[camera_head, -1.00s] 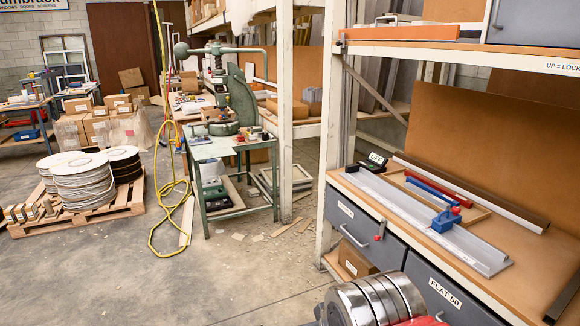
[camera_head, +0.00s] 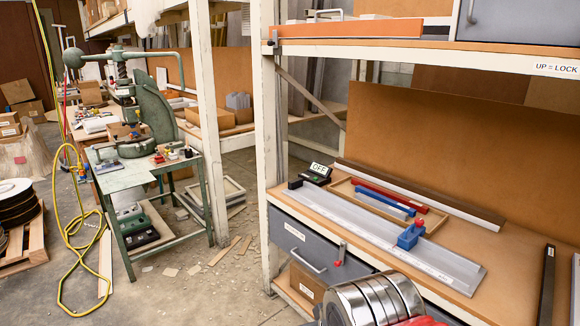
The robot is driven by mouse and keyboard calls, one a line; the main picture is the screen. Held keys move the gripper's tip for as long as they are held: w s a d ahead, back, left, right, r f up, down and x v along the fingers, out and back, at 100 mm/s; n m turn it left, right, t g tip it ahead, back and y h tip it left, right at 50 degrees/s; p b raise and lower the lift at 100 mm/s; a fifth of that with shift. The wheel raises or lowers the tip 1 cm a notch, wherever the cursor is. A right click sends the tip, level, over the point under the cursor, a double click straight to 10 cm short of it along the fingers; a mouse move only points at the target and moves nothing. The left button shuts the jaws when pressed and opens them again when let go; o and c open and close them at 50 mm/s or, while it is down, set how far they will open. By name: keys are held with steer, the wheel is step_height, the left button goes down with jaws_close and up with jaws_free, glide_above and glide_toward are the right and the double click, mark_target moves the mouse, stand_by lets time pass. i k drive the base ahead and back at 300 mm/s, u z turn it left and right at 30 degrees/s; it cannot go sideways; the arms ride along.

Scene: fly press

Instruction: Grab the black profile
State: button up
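A black bar-shaped profile (camera_head: 547,285) with a small pale mark lies on the right part of the wooden workbench (camera_head: 500,262), running toward the front edge; its near end is cut off by the frame. A long dark brown profile (camera_head: 425,193) with a pale side lies along the back of the bench. Red (camera_head: 390,194) and blue (camera_head: 384,203) bars lie in a shallow wooden tray (camera_head: 345,188). My gripper is not in view. A silver ringed part with red, probably my arm, shows at the bottom, in front of the bench.
A long grey metal rail with a blue clamp (camera_head: 411,235) lies along the bench front. A small display reading "OFF" (camera_head: 318,172) stands at its left end. An upper shelf (camera_head: 400,50) overhangs the bench. A green fly press (camera_head: 140,105) and yellow hose (camera_head: 75,240) are left.

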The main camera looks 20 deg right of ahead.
mark_target(545, 313)
steer(key=z, duration=0.6)
steer(key=i, duration=1)
steer(key=z, duration=0.6)
